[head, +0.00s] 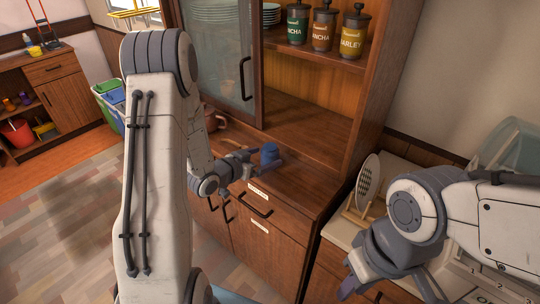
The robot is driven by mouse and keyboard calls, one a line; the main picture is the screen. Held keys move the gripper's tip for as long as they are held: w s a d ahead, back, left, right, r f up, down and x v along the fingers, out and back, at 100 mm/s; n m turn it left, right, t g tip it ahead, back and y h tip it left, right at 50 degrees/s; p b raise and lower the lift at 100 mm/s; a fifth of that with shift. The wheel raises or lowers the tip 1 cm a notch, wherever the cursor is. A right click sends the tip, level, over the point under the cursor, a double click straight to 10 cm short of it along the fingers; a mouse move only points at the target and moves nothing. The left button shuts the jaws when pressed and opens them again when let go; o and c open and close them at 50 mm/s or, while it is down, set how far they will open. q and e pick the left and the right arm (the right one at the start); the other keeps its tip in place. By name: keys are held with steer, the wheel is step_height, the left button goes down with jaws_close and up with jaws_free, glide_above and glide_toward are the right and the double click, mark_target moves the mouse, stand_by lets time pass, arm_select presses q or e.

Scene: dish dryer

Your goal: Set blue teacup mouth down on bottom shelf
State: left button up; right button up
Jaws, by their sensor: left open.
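The blue teacup (270,153) sits on the wooden ledge of the cabinet's bottom shelf (310,130), near its front edge. It looks narrower at the top, as if mouth down, but it is too small to be sure. My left gripper (266,163) is open, with its fingers low around or beside the cup; I cannot tell whether they touch it. My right gripper (392,293) is at the lower right, its fingers apart and empty, far from the cup.
A brown cup (213,122) stands on the ledge behind my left arm. Labelled jars (322,27) stand on the shelf above. A glass door (222,50) closes the left side. A dish rack (358,212) with a plate stands at the right. The bottom shelf's right part is clear.

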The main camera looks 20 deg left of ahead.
mark_target(276, 151)
arm_select(q)
steer(key=x, duration=0.3)
steer(key=p+x, duration=0.1)
steer(key=x, duration=0.3)
steer(key=shift+w+a, duration=0.1)
steer(key=shift+a, duration=0.15)
steer(key=shift+r, duration=0.15)
jaws_close()
